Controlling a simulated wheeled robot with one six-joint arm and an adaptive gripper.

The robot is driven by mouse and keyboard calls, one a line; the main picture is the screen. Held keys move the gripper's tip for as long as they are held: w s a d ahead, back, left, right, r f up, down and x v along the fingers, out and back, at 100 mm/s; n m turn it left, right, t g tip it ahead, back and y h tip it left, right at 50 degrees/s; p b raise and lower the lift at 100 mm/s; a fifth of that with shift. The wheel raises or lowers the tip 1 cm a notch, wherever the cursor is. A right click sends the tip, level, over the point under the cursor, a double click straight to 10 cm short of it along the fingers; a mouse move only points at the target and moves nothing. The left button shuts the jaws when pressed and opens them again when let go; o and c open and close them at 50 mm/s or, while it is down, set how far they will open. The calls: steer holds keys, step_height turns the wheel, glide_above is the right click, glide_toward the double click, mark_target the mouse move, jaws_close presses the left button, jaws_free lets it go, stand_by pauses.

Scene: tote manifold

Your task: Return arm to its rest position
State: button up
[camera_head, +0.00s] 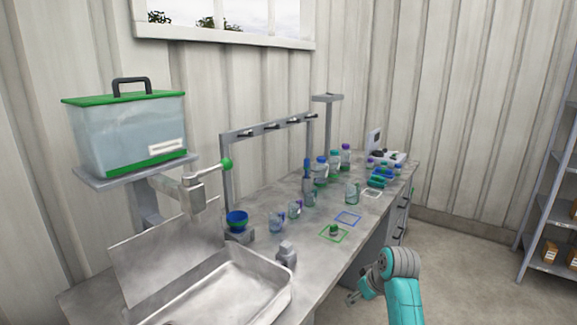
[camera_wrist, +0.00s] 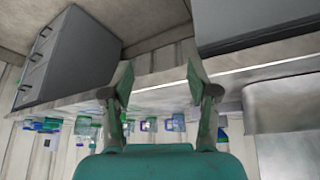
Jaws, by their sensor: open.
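My gripper (camera_wrist: 160,82) is open in the wrist view, its two fingers spread apart with nothing between them. In the head view my teal arm rises at the lower right, in front of the bench's near edge. The gripper end (camera_head: 353,296) shows small there, low beside the bench and apart from the things on it. The wrist view looks upside down, with the bench edge crossing behind the fingers.
The grey bench (camera_head: 262,262) holds a sink (camera_head: 215,290), several jars and bottles, and a green square outline (camera_head: 322,236). A green-lidded tank (camera_head: 130,130) stands at left. A shelf rack (camera_head: 545,215) stands at right. Floor (camera_head: 470,270) between bench and rack is clear.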

steer(key=s+a+f+m+t+h, duration=0.1)
steer(key=s+f+m+t, duration=0.2)
steer(key=s+f, duration=1.65)
steer(key=s+f+t, duration=0.2)
steer(key=s+f, duration=0.1)
steer(key=s, duration=0.7)
steer(key=s+r+m+t+h, duration=0.1)
steer(key=s+r, duration=0.2)
steer(key=s, duration=0.6)
steer(key=s+r+m+t, duration=0.1)
steer(key=s+r, duration=0.2)
steer(key=s, duration=0.6)
steer(key=s+r+t, duration=0.2)
steer(key=s+r, duration=1.1)
steer(key=r, duration=0.1)
steer(key=shift+a+r+t, duration=0.3)
steer(key=shift+r, duration=0.05)
